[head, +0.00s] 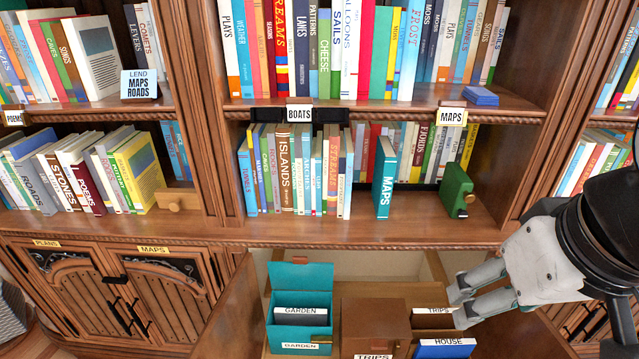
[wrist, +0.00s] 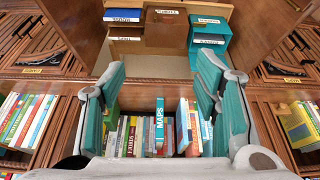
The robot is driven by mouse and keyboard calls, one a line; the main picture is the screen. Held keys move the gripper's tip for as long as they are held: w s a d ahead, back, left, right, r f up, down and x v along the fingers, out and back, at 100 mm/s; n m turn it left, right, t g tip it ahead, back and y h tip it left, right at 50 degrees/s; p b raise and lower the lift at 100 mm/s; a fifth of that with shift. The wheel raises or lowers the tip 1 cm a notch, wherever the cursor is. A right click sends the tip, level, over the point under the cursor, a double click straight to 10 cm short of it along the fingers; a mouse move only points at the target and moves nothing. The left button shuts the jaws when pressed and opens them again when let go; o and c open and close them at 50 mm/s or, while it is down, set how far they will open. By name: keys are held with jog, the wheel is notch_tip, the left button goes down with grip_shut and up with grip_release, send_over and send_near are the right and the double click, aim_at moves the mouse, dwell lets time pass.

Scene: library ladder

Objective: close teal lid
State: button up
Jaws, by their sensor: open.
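The teal lid (head: 301,275) stands raised at the back edge of the teal box (head: 299,335). The box is open, with dark-topped cards labelled GARDEN (head: 300,311) in it and a GARDEN label on its front. The teal box also shows upside down in the wrist view (wrist: 209,33). My gripper (head: 459,304) is at the right of the head view, near the TRIPS card, well to the right of the lid. In the wrist view its two teal-padded fingers (wrist: 162,75) are wide apart with nothing between them.
A brown box (head: 374,318) stands between the teal box and my gripper. The bookshelf ledge (head: 320,232) with books, a teal MAPS book (head: 384,178) and a green block (head: 456,190) overhangs behind.

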jog(key=w+d+f+n+g+h+b, duration=0.2)
jog(key=w+f+n+h+b, duration=0.4)
jog(key=f, duration=0.4)
jog(key=w+d+f+n+g+h+b, duration=0.1)
jog(key=w+d+f+n+h+b, duration=0.15)
jog(key=w+f+b, duration=0.55)
jog(key=w+a+f+n+t+h+b, duration=0.4)
jog(key=w+a+f+n+t, duration=0.3)
jog(key=w, duration=0.4)
jog(key=n+t+y+b, duration=0.95)
jog(key=n+y, duration=0.25)
jog(key=n, duration=0.8)
send_near(300, 257)
jog(key=w, duration=0.7)
jog(key=shift+w+d+f, duration=0.1)
jog(key=shift+w+f, duration=0.1)
jog(key=shift+w, duration=0.15)
